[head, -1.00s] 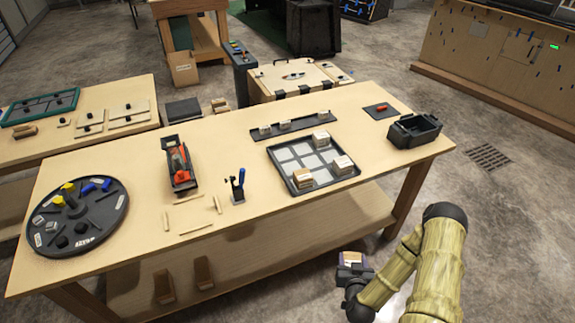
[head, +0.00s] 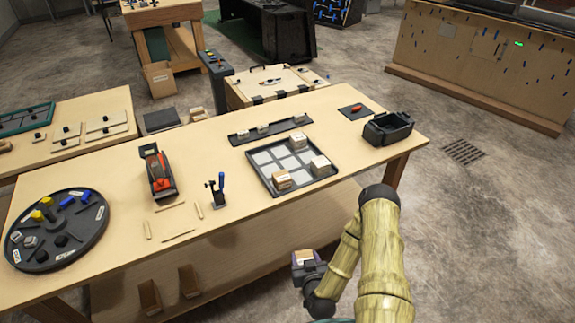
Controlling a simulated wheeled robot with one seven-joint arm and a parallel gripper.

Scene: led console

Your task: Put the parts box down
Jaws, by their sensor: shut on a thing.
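My gripper (head: 309,270) is at the lower middle of the head view, in front of the workbench's near edge. It is shut on a small light-brown box (head: 303,257), apparently the parts box, and holds it apart from the tabletop. The gripper hides part of this box. A black tray with pale grid squares (head: 283,170) lies on the workbench (head: 240,215), beyond the gripper.
A black open bin (head: 388,129) stands right of the tray, near a dark pad with a red item (head: 356,110). A narrow black rack (head: 270,130) lies behind the tray. A tool stand (head: 216,191), red tool (head: 158,172) and round black turntable (head: 57,230) are to the left.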

